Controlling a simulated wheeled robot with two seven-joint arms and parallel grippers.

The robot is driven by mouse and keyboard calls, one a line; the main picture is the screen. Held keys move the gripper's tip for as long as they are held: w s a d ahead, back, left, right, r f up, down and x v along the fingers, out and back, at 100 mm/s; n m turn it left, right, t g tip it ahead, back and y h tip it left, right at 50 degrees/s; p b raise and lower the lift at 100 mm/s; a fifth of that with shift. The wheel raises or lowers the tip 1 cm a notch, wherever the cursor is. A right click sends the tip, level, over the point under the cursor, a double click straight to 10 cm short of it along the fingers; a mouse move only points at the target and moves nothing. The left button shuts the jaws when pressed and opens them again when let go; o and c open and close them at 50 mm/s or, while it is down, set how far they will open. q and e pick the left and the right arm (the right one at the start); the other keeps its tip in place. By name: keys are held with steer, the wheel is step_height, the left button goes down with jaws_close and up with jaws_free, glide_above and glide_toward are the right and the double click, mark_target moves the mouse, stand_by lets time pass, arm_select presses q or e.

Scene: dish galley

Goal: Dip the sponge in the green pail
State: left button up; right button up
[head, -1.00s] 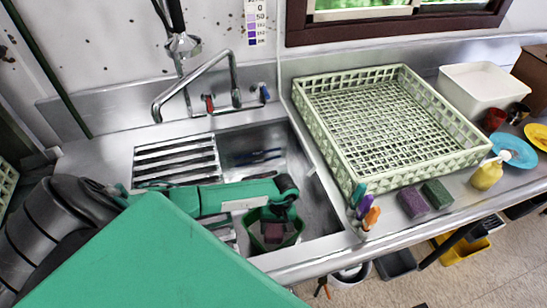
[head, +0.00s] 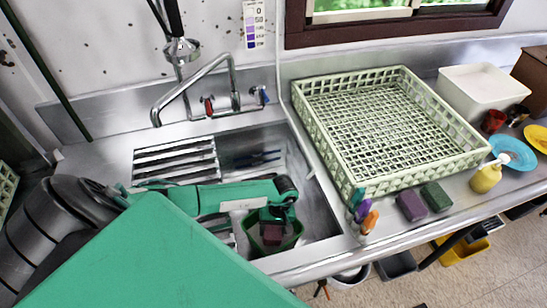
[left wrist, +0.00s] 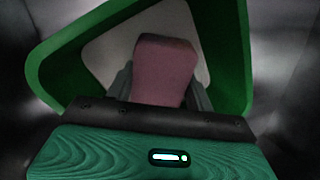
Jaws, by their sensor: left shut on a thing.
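The green pail (head: 293,243) stands in the right part of the sink, and its rim shows in the left wrist view (left wrist: 52,72). My left gripper (head: 271,222) points down at the pail and is shut on a dark pink sponge (head: 271,237). In the left wrist view the sponge (left wrist: 165,70) sits between the two fingers, framed by the pail's green walls and pale bottom. It is at the pail's opening or inside; its exact depth and any contact with the bottom cannot be told. My right gripper is not in view.
A pale green dish rack (head: 390,180) stands on the counter right of the sink. Purple (head: 411,205) and dark green (head: 437,196) blocks, a yellow bottle (head: 486,178) and a white tub (head: 482,88) are further right. The faucet (head: 190,90) arches over the sink's back edge.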

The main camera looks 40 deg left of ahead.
arm_select(q)
steer(key=p+v, duration=0.1)
steer(key=v, duration=0.1)
steer(key=s+p+v, duration=0.1)
steer(key=p+v, duration=0.1)
steer(key=v, duration=0.1)
steer(key=shift+a+r, duration=0.2)
steer(key=shift+r, duration=0.25)
steer(key=shift+r+p, duration=1.2)
steer(key=shift+r, duration=1.2)
steer(key=shift+d, duration=0.1)
